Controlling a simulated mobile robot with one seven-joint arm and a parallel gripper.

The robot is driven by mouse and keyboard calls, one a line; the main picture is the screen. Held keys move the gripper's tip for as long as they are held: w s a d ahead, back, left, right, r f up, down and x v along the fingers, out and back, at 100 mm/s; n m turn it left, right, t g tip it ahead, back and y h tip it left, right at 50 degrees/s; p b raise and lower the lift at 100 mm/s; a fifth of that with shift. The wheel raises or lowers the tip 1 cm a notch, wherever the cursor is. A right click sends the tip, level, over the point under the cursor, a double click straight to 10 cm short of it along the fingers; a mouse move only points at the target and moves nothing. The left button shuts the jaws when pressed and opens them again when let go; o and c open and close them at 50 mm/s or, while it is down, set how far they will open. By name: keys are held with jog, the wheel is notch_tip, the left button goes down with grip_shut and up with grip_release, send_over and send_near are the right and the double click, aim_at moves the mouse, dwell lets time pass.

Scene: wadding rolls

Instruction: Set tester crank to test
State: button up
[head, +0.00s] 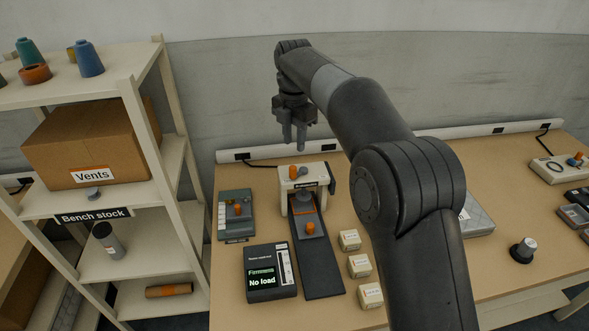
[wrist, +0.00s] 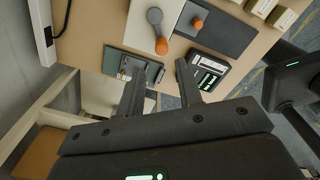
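The tester (head: 316,177) is a cream housing with a long dark bed, standing on the bench in the head view. Its crank shows in the wrist view as a grey lever with an orange knob (wrist: 162,46); in the head view the orange knob (head: 294,172) is on top at the left. The crank's setting marks are too small to read. A display box (head: 265,272) in front reads "Firmness" and "No load". My gripper (head: 294,146) hangs above and behind the tester, fingers down, apart and empty. Its fingers (wrist: 159,75) also show in the wrist view, apart from the crank.
A shelf unit (head: 140,120) rises at the left. A black-and-white knob (head: 523,250) stands at the right. My arm hides part of the bench.

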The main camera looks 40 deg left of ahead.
aim_at(294, 169)
notch_tip(294, 169, down, 10)
jog(key=shift+f, duration=0.25)
dwell(0.3)
grip_shut()
